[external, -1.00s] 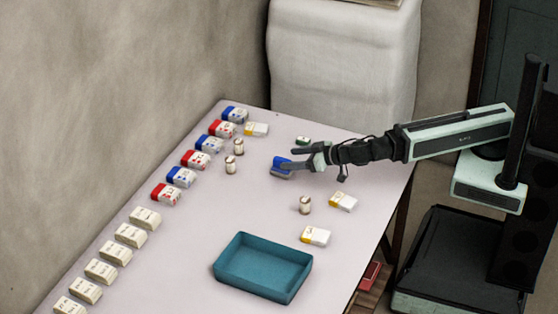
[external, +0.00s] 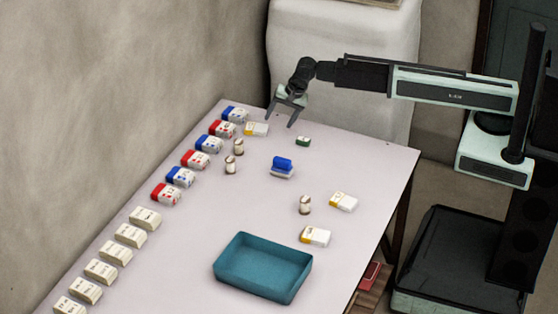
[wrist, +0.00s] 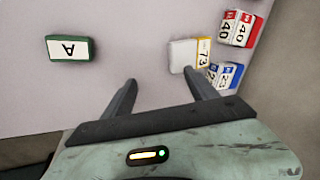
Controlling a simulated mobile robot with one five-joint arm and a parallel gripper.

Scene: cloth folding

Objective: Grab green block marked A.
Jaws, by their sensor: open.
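The green block marked A (wrist: 68,49) lies on the table in the upper left of the wrist view, its white label with a letter A facing up. In the external view the small green block (external: 303,141) sits near the table's back edge. My gripper (external: 281,119) is open and empty, raised over the back of the table, to the left of the green block in that view. In the wrist view its two fingers (wrist: 160,88) point up the picture, with the block off to the left of them.
A white-and-yellow box (wrist: 186,56) marked 73 lies by my right finger, with red and blue boxes (wrist: 238,28) beyond. A blue-and-white object (external: 282,167), small jars, more boxes and a teal tray (external: 262,267) are on the table. Around the green block is clear.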

